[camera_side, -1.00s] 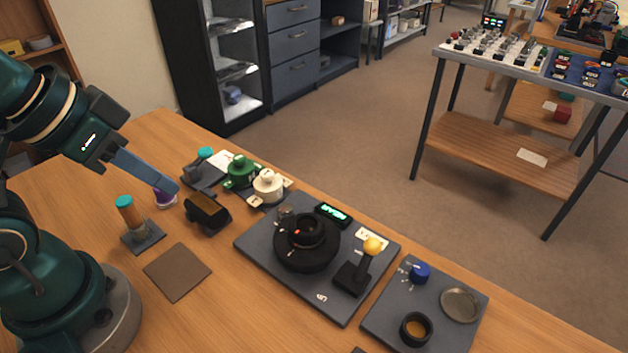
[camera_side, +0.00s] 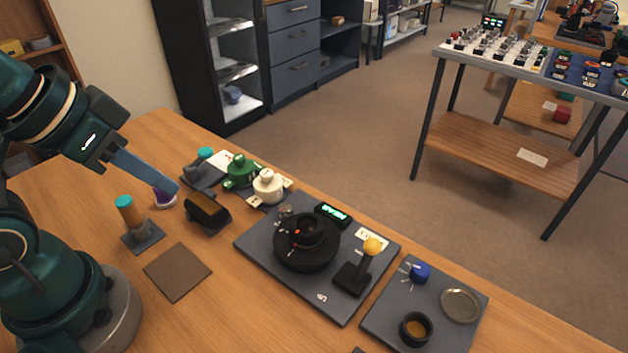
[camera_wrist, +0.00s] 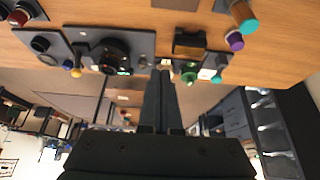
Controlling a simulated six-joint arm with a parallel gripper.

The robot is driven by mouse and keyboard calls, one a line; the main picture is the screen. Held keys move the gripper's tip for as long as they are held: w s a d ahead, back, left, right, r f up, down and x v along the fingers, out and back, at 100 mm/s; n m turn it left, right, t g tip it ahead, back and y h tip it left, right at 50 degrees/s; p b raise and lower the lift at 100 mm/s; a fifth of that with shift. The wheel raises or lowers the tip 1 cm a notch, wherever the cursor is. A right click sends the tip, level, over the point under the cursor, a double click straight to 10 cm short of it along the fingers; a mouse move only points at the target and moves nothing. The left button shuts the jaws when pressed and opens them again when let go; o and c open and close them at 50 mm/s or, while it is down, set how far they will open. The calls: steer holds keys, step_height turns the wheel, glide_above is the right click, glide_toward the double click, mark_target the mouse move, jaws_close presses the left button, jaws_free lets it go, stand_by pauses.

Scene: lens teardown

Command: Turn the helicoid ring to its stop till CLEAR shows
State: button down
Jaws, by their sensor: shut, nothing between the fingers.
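The black helicoid ring (camera_side: 300,258) sits on a grey base plate (camera_side: 262,250) in the side view, with a black lens barrel (camera_side: 308,228) standing in its middle. It also shows in the wrist view (camera_wrist: 112,55), upside down. Behind it on the plate is a small display (camera_side: 333,214) with lit green letters, too small to read surely. A yellow-knobbed lever (camera_side: 372,246) stands at the plate's right side. My gripper (camera_side: 176,188) is shut and empty, well to the left of the ring and above the table. Its fingers (camera_wrist: 160,72) also show in the wrist view.
Left of the plate are a black block (camera_side: 207,212), a green part (camera_side: 240,170), a cream part (camera_side: 267,185) and a teal-topped post (camera_side: 130,214). A second plate (camera_side: 385,312) with a blue knob is at right.

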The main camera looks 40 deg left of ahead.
steer(key=c, duration=0.8)
jaws_free()
steer(key=o, duration=0.5)
steer(key=shift+s+n, duration=0.1)
steer(key=shift+n, duration=0.4)
steer(key=shift+o, duration=0.6)
steer(key=w+r+n, duration=0.1)
steer(key=r+n, duration=0.1)
steer(key=w+d+r+n, duration=0.1)
steer(key=w+r+n, duration=0.1)
steer(key=shift+w+n+g, duration=0.2)
steer(key=shift+n+g, duration=0.1)
steer(key=n+g, duration=0.4)
glide_above(307, 224)
steer(key=a, duration=0.2)
step_height(307, 224, down, 4)
steer(key=shift+m+g, duration=0.3)
steer(key=shift+g, duration=0.2)
steer(key=f, duration=0.2)
steer(key=d+f, duration=0.1)
steer(key=f, duration=0.2)
steer(key=d+f, duration=0.1)
steer(key=f, duration=0.1)
steer(key=shift+s+f, duration=0.1)
steer(key=shift+f, duration=1)
